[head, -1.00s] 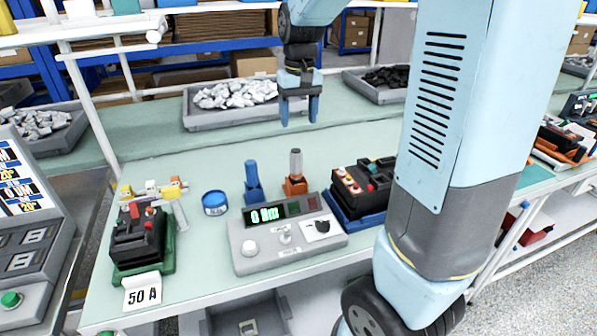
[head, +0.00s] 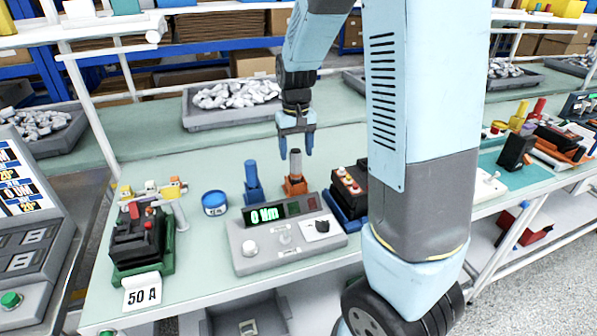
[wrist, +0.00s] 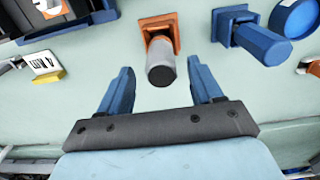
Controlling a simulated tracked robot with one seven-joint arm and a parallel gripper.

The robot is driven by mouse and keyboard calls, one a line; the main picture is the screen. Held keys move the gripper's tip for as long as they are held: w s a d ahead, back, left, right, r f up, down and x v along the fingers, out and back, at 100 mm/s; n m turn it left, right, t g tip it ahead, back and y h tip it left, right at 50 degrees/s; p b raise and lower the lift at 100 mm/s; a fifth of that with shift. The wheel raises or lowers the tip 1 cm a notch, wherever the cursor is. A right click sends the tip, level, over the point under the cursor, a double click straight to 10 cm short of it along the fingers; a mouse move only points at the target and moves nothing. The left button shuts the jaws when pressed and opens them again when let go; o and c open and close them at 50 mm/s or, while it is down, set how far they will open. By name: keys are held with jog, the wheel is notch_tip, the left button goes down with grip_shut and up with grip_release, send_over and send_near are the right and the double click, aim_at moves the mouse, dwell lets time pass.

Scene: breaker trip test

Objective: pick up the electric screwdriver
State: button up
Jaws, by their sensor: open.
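A grey cylindrical tool (head: 295,160), which looks like the electric screwdriver, stands upright in an orange holder (head: 294,187) on the bench. In the wrist view the grey tool (wrist: 161,66) shows end-on, a little beyond my fingertips and centred between them. A blue cylindrical tool (head: 251,175) stands in a blue holder just to its left. My gripper (head: 296,153) is open and empty, pointing down just above the grey tool. In the wrist view my gripper (wrist: 161,78) has its two blue fingers spread to either side of that tool, apart from it.
A grey test box (head: 285,238) with a green display stands in front of the holders. A breaker in a blue cradle (head: 345,222) stands close on the right, partly behind my arm. A blue round tin (head: 214,203) is at left.

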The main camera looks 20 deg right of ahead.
aim_at(296, 162)
jog(key=shift+a+f, duration=0.1)
jog(key=shift+f, duration=2.2)
jog(key=shift+c, duration=0.3)
jog(key=c, duration=1.1)
